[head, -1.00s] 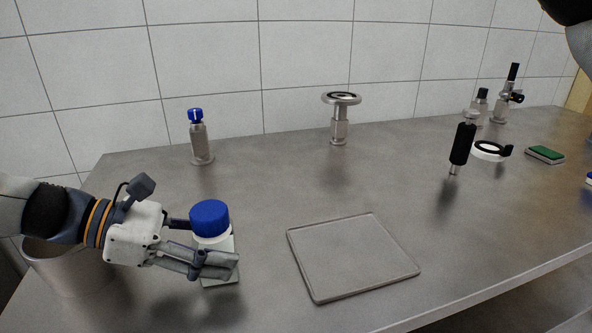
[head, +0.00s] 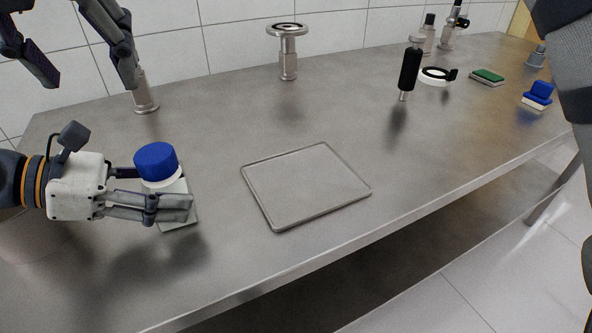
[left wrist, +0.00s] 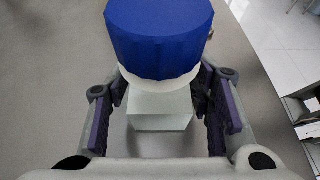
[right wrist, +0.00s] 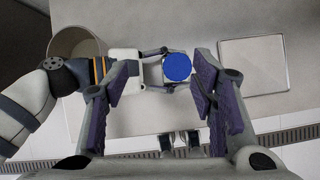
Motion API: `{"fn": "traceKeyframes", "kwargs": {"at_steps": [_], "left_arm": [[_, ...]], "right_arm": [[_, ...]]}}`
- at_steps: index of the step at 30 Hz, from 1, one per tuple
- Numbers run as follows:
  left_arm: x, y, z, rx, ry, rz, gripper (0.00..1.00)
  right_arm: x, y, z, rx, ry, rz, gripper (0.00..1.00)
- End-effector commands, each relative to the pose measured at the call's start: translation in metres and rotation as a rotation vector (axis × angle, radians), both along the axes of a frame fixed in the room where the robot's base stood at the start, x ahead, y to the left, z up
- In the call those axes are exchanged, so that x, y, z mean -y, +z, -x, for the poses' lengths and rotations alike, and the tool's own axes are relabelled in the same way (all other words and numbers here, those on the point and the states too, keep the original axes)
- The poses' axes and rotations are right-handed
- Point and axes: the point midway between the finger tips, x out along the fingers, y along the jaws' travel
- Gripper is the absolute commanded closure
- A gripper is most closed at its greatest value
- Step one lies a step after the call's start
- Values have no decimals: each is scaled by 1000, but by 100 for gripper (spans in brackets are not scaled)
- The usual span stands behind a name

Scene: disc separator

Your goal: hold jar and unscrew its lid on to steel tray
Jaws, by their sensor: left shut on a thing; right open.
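The jar has a blue lid (head: 156,161) and a pale, squarish body (head: 182,217). My left gripper (head: 165,203) is shut around the jar body from the left, below the lid. In the left wrist view the blue lid (left wrist: 160,40) sits on the white neck above the pale body (left wrist: 160,110) between the fingers. My right gripper (head: 88,78) is open and empty at the top left of the head view. In the right wrist view the lid (right wrist: 177,67) shows beyond and between its spread fingers. The steel tray (head: 305,185) lies empty to the right of the jar.
A round metal bin (right wrist: 90,45) stands beside the left arm. A metal fitting (head: 145,98) stands behind my right gripper, partly hidden. Another fitting with a round top (head: 288,55) stands at the back. A black-handled tool (head: 410,68) and sponge (head: 487,77) are far right.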

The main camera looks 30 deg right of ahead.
Motion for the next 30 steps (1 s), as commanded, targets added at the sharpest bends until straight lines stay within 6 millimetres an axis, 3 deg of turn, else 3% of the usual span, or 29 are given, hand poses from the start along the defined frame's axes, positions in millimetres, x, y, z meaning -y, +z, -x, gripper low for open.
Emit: {"fn": "traceKeyframes", "kwargs": {"at_steps": [1, 6, 21, 30], "left_arm": [[-2, -9, 2, -10, -2, -13, 100], [-2, -9, 2, -10, -2, -13, 100], [-2, -9, 2, -10, -2, -13, 100], [-2, -10, 2, -10, -2, -13, 100]], "right_arm": [[5, -8, 9, -57, -39, 6, 48], [15, -20, 25, -150, -107, 21, 48], [23, -102, -6, -152, -107, 20, 48], [26, -128, -17, -150, -106, 20, 48]]}}
